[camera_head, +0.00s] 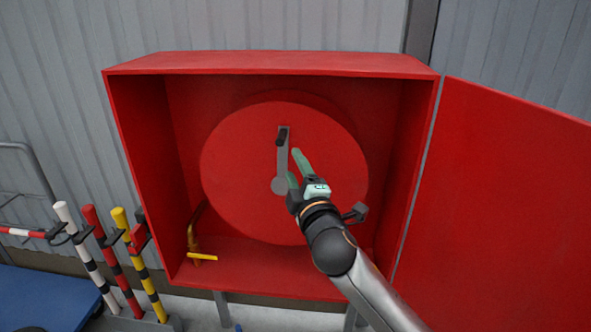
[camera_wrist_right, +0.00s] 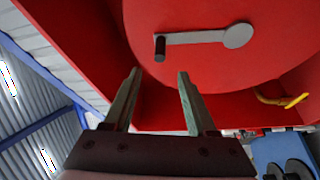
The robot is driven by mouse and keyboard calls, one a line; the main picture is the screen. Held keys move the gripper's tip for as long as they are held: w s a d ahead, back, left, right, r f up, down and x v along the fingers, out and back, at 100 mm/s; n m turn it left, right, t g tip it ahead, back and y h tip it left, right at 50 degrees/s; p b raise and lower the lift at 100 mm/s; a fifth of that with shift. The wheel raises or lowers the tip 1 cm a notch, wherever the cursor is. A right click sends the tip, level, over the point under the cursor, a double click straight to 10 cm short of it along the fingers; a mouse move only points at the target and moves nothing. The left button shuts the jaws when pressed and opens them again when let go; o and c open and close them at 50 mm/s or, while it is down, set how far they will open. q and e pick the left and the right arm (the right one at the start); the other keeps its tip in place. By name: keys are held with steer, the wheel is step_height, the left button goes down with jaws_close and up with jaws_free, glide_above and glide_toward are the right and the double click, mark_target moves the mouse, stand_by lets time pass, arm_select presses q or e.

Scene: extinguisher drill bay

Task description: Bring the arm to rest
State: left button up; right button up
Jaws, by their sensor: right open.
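My right gripper (camera_head: 295,165) is in front of the red hose reel (camera_head: 236,172) inside an open red cabinet (camera_head: 260,63). Its two green fingers are spread with nothing between them; they also show in the right wrist view (camera_wrist_right: 159,75). The reel's grey crank (camera_head: 282,160) points up from its hub, with a dark handle (camera_head: 283,137) at the top. In the right wrist view the handle (camera_wrist_right: 160,48) lies beyond the fingertips and looks clear of them. My left gripper is not in view.
The cabinet door (camera_head: 500,190) stands open on the right. A yellow valve lever (camera_head: 202,257) is at the cabinet's lower left. Striped posts in white (camera_head: 87,255), red (camera_head: 112,258) and yellow (camera_head: 140,262) stand left, beside a blue platform (camera_head: 45,297).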

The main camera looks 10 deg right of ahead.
steer(key=shift+f, duration=0.1)
steer(key=s+d+f+m+g, duration=0.1)
steer(key=s+f+m+g, duration=0.15)
steer(key=s+f, duration=0.45)
steer(key=s+d+f+m+g, duration=0.1)
steer(key=s+d+f+m, duration=0.15)
steer(key=f, duration=0.85)
steer(key=s+f+m+g, duration=0.2)
steer(key=s+f+m, duration=0.15)
steer(key=f, duration=0.65)
steer(key=s+d+f+m+g, duration=0.2)
steer(key=s+f, duration=0.4)
steer(key=s, duration=0.4)
steer(key=s+d+f+m+g, duration=0.2)
steer(key=s+f, duration=0.5)
steer(key=s, duration=0.4)
steer(key=shift+s+d+f+m, duration=0.15)
steer(key=shift+d+f+m, duration=0.1)
steer(key=shift+d+m, duration=0.8)
steer(key=shift+a, duration=0.25)
steer(key=shift+c, duration=0.6)
